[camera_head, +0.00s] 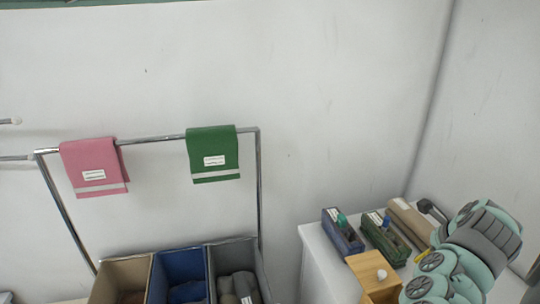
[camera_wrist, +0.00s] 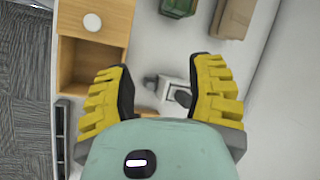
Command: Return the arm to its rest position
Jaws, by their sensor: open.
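My arm (camera_head: 465,255), mint green and grey, is bent over the white tabletop at the lower right of the head view. My gripper (camera_wrist: 162,72) shows in the wrist view with its two yellow ribbed fingers spread wide apart and nothing held between them. In the head view it is mostly hidden behind my arm. A small white and dark grey fixture (camera_wrist: 172,88) shows through the gap between the fingers; I cannot tell its distance from them.
A wooden box (camera_head: 372,270) with a white knob stands near my arm; the wrist view shows an open compartment (camera_wrist: 74,62) in it. Blue (camera_head: 342,232) and green (camera_head: 386,240) holders stand behind. Bins (camera_head: 180,250) and a towel rack (camera_head: 160,139) are left. Walls rise behind and right.

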